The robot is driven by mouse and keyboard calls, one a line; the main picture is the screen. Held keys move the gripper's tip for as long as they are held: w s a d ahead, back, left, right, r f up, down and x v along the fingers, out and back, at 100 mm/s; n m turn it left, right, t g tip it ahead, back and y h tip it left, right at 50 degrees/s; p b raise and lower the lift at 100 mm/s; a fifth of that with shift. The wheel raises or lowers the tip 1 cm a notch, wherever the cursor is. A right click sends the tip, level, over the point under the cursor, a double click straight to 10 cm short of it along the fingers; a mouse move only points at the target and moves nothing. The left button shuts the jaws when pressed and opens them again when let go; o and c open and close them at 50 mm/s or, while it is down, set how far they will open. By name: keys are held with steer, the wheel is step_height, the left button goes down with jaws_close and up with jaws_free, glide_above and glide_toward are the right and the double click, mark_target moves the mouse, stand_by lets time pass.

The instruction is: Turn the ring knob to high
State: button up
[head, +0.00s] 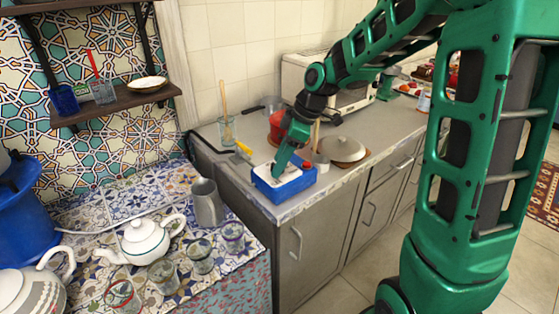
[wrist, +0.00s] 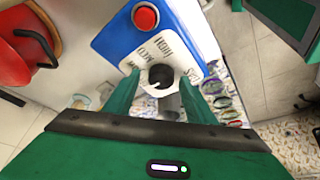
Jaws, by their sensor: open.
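The blue stove box (head: 285,185) with a white top stands near the counter's front edge. In the wrist view its face (wrist: 165,25) carries a red round button (wrist: 145,18) and printed labels, of which HIGH and MED are readable. The dark ring knob (wrist: 160,75) sits on a white plate below the labels. A small light mark shows on its lower left; its exact setting is hard to tell. My gripper (wrist: 160,88) is open, with one green finger on either side of the knob. I cannot tell whether they touch it. In the head view my gripper (head: 279,163) hides the knob.
A yellow-handled tool (head: 244,149) lies to the left. A white teapot (head: 140,240) and several glasses stand on the tiled table at lower left.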

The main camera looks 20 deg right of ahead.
steer(key=c, duration=1)
